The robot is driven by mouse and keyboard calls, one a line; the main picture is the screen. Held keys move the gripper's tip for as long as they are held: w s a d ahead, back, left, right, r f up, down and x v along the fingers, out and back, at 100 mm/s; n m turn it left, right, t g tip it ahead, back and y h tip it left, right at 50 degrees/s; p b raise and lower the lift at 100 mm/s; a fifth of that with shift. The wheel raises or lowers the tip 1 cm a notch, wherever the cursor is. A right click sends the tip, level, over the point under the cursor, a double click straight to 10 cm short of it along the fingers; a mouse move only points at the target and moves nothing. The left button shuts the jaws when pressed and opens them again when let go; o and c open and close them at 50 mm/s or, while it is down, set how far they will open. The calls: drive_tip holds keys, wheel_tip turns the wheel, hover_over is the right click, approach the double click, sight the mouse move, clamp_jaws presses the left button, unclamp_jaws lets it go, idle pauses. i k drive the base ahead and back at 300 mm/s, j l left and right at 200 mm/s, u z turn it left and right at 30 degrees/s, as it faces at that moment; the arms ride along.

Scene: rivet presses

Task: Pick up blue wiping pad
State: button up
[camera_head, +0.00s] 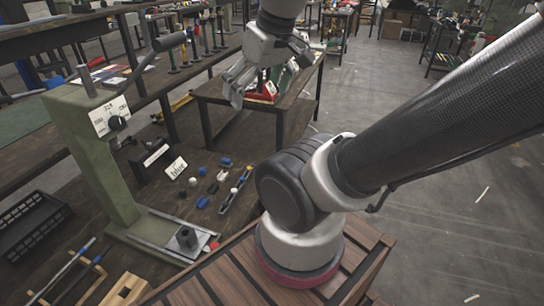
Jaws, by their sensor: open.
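Several small blue pieces lie on the dark workbench beside a card lettered "blue" (176,168). One blue piece (226,162) is at the back, and another blue piece (202,202) is nearer the front. They are too small to tell which, if any, is the wiping pad. My gripper (266,72) is open, with nothing visible between its fingers. It hangs in the upper middle of the view, above and beyond the blue pieces and apart from them.
A green rivet press (100,150) with a lever stands on the workbench left of the small pieces. A black crate (30,232) lies at far left. Small white and dark pieces lie among the blue ones. A red-and-green item (265,92) is on a table behind my gripper.

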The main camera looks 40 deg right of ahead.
sight(226, 162)
drive_tip(key=l+z, duration=0.15)
drive_tip(key=z, duration=0.45)
drive_tip(key=u, duration=1.25)
drive_tip(key=z, duration=1.25)
drive_tip(key=i+l+u, duration=0.1)
drive_tip(key=u, duration=0.35)
drive_tip(key=l+u, duration=0.25)
drive_tip(key=u, duration=0.2)
drive_tip(key=i+l+u, duration=0.1)
drive_tip(key=u, duration=0.35)
drive_tip(key=l+u, duration=0.15)
drive_tip(key=l, duration=0.25)
drive_tip(key=k+l+u, duration=0.15)
drive_tip(key=l, duration=0.3)
drive_tip(key=l+u, duration=0.1)
drive_tip(key=l, duration=0.3)
drive_tip(key=k+l+u, duration=0.15)
drive_tip(key=l, duration=0.25)
drive_tip(key=k+l+u, duration=0.15)
drive_tip(key=l, duration=0.25)
drive_tip(key=i, duration=0.05)
